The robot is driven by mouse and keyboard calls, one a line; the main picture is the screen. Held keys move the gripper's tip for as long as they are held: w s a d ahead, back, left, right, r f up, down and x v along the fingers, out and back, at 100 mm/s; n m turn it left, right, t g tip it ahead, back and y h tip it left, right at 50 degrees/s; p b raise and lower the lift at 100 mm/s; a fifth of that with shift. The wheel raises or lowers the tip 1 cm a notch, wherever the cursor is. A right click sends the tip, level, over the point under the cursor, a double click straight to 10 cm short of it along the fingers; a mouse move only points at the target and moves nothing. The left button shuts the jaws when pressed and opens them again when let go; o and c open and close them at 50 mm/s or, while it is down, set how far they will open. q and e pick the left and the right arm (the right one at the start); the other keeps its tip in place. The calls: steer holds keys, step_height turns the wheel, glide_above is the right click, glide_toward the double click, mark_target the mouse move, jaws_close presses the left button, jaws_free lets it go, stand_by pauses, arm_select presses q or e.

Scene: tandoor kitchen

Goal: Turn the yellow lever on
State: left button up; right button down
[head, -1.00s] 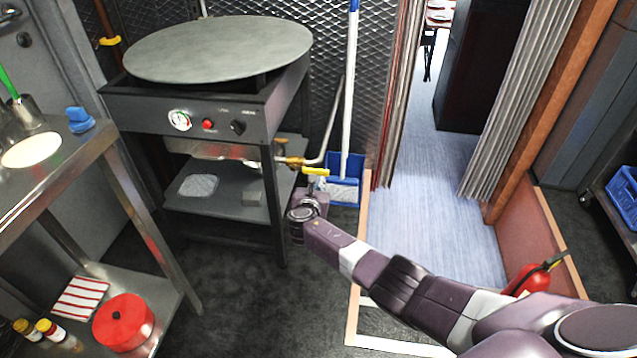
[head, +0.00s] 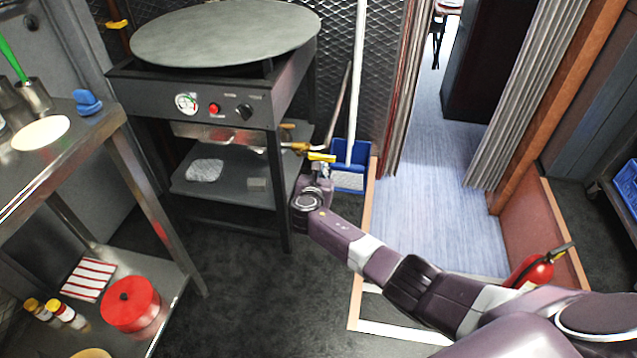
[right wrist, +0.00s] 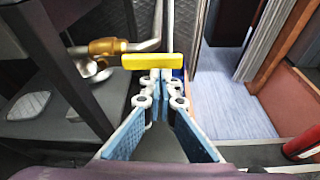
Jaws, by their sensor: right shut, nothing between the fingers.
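The yellow lever (head: 321,157) sits on the brass gas pipe fitting at the right side of the griddle stove. In the right wrist view the lever (right wrist: 147,61) is a yellow bar lying nearly level across the picture, to the right of the brass valve body (right wrist: 106,46). My right gripper (head: 320,170) is shut and empty, close by the lever. In the right wrist view its fingertips (right wrist: 160,75) are together just below the lever's right half. I cannot tell whether they touch it. My left gripper is not in view.
The griddle stove (head: 190,98) has a round plate on top and a lower shelf. A blue dustpan (head: 350,180) with a white-handled broom stands behind the lever. A steel table (head: 75,150) is at left. A fire extinguisher (head: 530,272) is at right. The dark floor before the stove is clear.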

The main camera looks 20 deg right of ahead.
steer(key=v, duration=0.9)
steer(key=shift+s+f, duration=0.25)
steer(key=shift+s, duration=0.05)
steer(key=shift+a, duration=0.1)
